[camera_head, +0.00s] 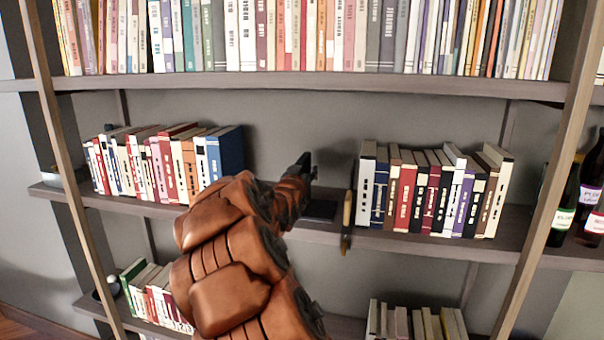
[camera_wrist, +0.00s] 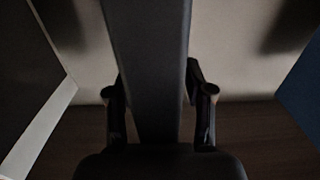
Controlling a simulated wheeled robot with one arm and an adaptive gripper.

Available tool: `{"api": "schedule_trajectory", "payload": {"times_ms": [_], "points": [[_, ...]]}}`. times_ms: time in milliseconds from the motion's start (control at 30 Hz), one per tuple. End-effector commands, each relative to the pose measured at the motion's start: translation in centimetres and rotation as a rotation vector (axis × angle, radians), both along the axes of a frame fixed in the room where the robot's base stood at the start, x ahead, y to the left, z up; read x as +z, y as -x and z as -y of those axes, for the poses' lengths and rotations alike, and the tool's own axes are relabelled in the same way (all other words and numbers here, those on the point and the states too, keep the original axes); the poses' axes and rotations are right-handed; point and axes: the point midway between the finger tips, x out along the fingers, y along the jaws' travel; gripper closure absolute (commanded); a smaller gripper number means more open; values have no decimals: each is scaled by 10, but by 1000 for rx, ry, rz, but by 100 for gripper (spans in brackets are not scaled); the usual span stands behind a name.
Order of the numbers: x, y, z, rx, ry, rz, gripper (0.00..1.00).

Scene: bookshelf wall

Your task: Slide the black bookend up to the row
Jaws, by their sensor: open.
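The black bookend stands in the gap on the middle shelf; its flat dark base (camera_head: 320,211) shows beside my gripper (camera_head: 302,178) in the head view. In the wrist view the bookend (camera_wrist: 150,50) is a broad dark upright plate between my two fingers. My gripper (camera_wrist: 158,98) is open, with one finger on each side of the plate; I cannot tell whether either touches. The right row of books (camera_head: 430,195) stands to the right of the bookend, apart from it. The left row (camera_head: 165,165) ends in a dark blue book. My arm hides part of the bookend.
A thin black-and-tan upright piece (camera_head: 348,218) stands at the front by the right row's left end; I cannot tell what it is. A full row of books (camera_head: 300,35) fills the shelf above. Dark bottles (camera_head: 590,190) stand far right.

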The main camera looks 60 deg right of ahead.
Motion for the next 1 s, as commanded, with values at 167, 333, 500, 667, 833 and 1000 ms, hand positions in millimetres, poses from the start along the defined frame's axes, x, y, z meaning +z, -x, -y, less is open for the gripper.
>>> {"api": "schedule_trajectory", "payload": {"times_ms": [167,333,500,667,833,1000], "points": [[0,-1,2,0,0,0,48],[0,-1,2,0,-1,0,48],[-1,-1,2,0,-1,0,62],[-1,-1,2,0,-1,0,79],[-1,-1,2,0,-1,0,97],[-1,-1,2,0,-1,0,100]]}}
